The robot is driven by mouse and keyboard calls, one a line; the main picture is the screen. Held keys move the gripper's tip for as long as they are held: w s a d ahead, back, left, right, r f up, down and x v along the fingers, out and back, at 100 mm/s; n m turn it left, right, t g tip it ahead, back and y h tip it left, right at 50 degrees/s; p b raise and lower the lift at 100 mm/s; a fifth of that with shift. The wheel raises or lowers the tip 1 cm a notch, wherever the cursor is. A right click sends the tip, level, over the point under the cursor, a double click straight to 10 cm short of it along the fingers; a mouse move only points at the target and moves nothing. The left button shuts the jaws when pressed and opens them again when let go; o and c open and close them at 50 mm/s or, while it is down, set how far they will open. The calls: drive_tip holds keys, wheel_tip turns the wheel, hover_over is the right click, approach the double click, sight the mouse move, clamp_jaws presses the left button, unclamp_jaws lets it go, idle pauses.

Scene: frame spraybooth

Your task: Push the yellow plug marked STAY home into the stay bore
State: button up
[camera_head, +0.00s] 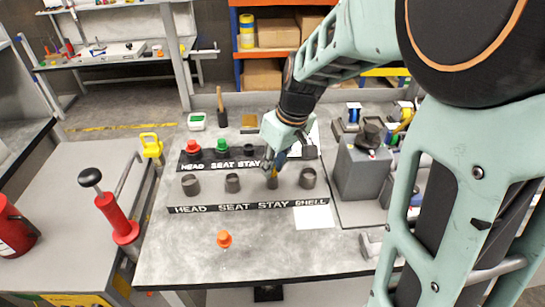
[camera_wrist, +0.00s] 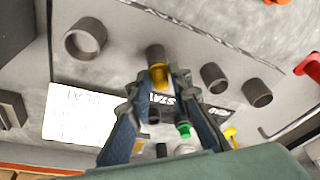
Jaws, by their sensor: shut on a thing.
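The yellow plug (camera_wrist: 158,73) is between my fingertips at the mouth of the dark stay bore (camera_wrist: 155,53) in the wrist view. My gripper (camera_wrist: 152,86) is shut on it. In the head view my gripper (camera_head: 273,165) is over the stay bore (camera_head: 272,183), third from the left in the row above the HEAD SEAT STAY SHELL strip (camera_head: 250,208). A little yellow shows under the fingers there. The plug's lower part is hidden, so I cannot tell how deep it sits. No STAY marking on the plug is readable.
The head bore (camera_head: 190,185), seat bore (camera_head: 232,183) and shell bore (camera_head: 307,178) stand alongside. Behind is a labelled rack (camera_head: 215,166) with a red plug (camera_head: 192,147) and a green plug (camera_head: 222,145). A grey box (camera_head: 362,172) stands right. An orange-topped piece (camera_head: 224,239) sits in front.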

drive_tip(key=shift+f, duration=0.25)
drive_tip(key=o, duration=0.9)
drive_tip(key=shift+r, duration=0.15)
